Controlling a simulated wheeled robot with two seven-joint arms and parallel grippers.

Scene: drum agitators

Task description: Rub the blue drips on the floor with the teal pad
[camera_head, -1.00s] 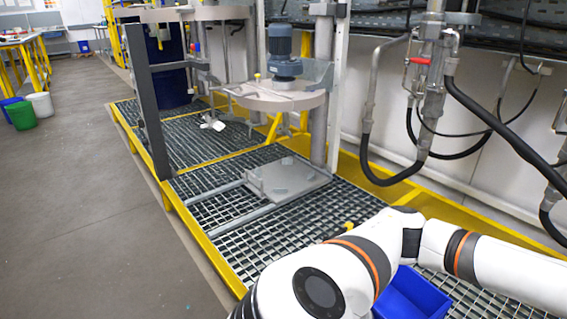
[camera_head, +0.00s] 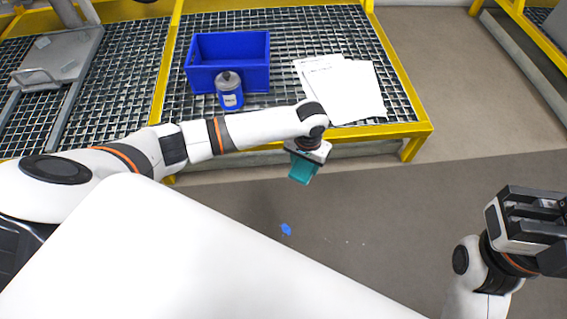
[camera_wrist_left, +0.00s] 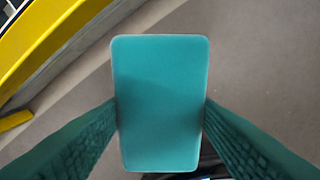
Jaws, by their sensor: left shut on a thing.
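The teal pad (camera_head: 303,170) is held in my left gripper (camera_head: 308,153) over the floor, just in front of the yellow platform edge. In the left wrist view the pad (camera_wrist_left: 160,105) is a rounded rectangle between the two textured fingers, which close on its sides. One small blue drip (camera_head: 286,229) lies on the grey-brown floor, below the pad in the picture and apart from it. Several tiny pale specks (camera_head: 348,241) lie to its right. My right gripper (camera_head: 535,208) is at the right edge, away from the pad; its finger opening is unclear.
The yellow-edged grating platform (camera_head: 420,128) borders the floor. The floor (camera_head: 430,190) between my grippers is clear.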

